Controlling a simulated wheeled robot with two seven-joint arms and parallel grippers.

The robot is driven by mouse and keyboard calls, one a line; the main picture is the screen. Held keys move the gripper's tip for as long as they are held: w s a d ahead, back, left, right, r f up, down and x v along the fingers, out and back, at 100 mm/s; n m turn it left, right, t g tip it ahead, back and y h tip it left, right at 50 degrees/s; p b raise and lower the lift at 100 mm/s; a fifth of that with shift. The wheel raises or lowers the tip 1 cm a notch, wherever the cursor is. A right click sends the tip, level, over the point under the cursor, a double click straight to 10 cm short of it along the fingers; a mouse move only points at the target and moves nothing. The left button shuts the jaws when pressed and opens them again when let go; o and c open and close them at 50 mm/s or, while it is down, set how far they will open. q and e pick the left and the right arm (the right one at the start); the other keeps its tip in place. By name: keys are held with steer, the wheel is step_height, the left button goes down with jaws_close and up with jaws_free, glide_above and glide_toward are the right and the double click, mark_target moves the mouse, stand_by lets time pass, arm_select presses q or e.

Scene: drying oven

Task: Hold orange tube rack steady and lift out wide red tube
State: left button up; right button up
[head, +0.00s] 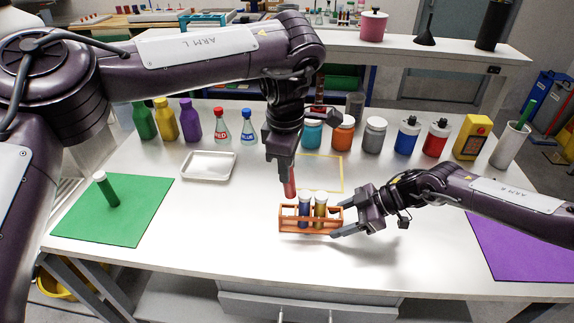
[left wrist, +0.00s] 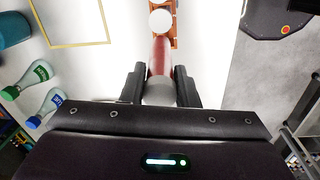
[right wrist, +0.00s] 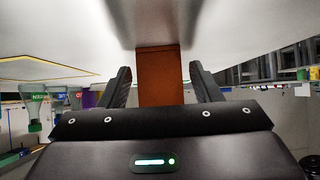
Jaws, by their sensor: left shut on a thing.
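The wide red tube (head: 290,185) hangs upright from my left gripper (head: 284,163), which is shut on its top end. In the left wrist view the red tube (left wrist: 160,55) sits between the fingers, its pale cap nearest. Its lower end appears just above the left part of the orange tube rack (head: 310,230); whether it is fully clear, I cannot tell. A blue tube (head: 304,210) and a yellow tube (head: 320,210) with pale caps stand in the rack. My right gripper (head: 338,219) is open, its fingers either side of the rack's right end (right wrist: 160,75).
A green mat (head: 125,225) with a green tube (head: 106,190) lies at left, a purple mat (head: 520,245) at right. A white tray (head: 208,167) and a yellow outlined square (head: 330,160) lie behind. Several bottles and jars line the table's back. The front middle is clear.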

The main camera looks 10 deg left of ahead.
arm_select(q)
step_height(320, 180, up, 3)
steer(key=p, duration=0.3)
steer(key=shift+f, duration=0.1)
arm_select(e)
steer(key=v, duration=0.4)
steer(key=shift+d+r, duration=0.15)
steer(key=shift+r, duration=0.1)
arm_select(q)
steer(key=shift+r+p, duration=1.05)
steer(key=shift+r, duration=0.1)
arm_select(e)
steer(key=shift+v, duration=2.25)
arm_select(q)
steer(key=shift+s+f, duration=0.1)
arm_select(e)
steer(key=shift+s+f, duration=0.15)
